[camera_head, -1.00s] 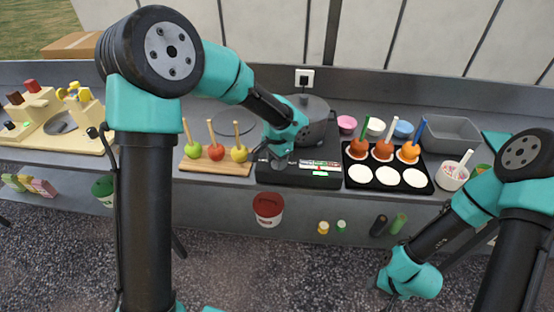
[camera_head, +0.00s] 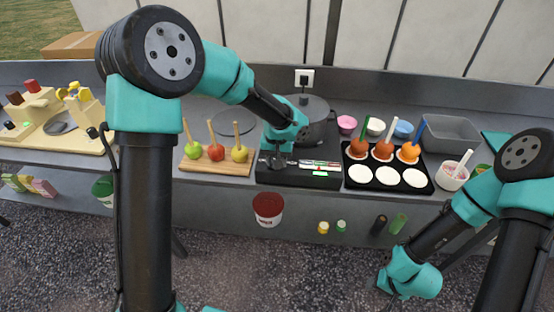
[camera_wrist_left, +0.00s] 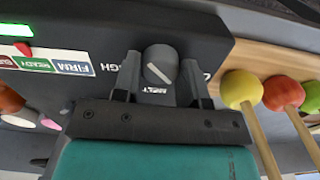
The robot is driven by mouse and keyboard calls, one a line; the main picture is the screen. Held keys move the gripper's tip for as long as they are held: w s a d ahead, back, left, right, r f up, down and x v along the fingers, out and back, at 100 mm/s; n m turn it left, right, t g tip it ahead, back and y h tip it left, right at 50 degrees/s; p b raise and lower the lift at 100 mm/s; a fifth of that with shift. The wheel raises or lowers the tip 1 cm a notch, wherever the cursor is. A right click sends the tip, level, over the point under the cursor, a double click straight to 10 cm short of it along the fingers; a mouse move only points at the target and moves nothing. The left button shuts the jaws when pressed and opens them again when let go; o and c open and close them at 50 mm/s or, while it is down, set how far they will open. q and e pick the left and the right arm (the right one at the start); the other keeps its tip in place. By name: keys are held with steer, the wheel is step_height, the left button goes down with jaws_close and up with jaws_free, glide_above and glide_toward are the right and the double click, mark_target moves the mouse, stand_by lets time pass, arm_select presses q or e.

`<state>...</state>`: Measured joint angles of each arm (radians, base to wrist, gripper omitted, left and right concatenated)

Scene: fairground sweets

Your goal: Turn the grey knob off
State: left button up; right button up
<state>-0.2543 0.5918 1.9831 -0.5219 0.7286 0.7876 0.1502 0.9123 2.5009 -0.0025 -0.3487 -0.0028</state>
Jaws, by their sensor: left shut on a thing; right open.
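The grey knob (camera_wrist_left: 159,63) is on the front of a black cooker (camera_head: 300,174). It is round with a white line across its face, which lies aslant in the left wrist view. The word MELT is printed beside it, with part of another label by the left finger. My left gripper (camera_wrist_left: 160,82) has one finger on each side of the knob and is shut on it. In the head view my left gripper (camera_head: 277,163) is at the left end of the cooker's front and covers the knob. My right gripper (camera_head: 392,288) is open and low, away from the counter.
A grey pot (camera_head: 312,118) stands on the cooker. Left of it, a wooden board (camera_head: 215,168) holds apples on sticks, close to my left gripper. On the right is a black tray (camera_head: 388,177) with dipped apples. A green light (camera_wrist_left: 15,30) and coloured labels show on the cooker.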

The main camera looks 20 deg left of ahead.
arm_select(q)
steer(key=n, duration=0.5)
stand_by(0.5)
steer(key=o, duration=0.9)
step_height(320, 180, up, 18)
steer(key=shift+f, duration=0.25)
steer(key=shift+f, duration=0.1)
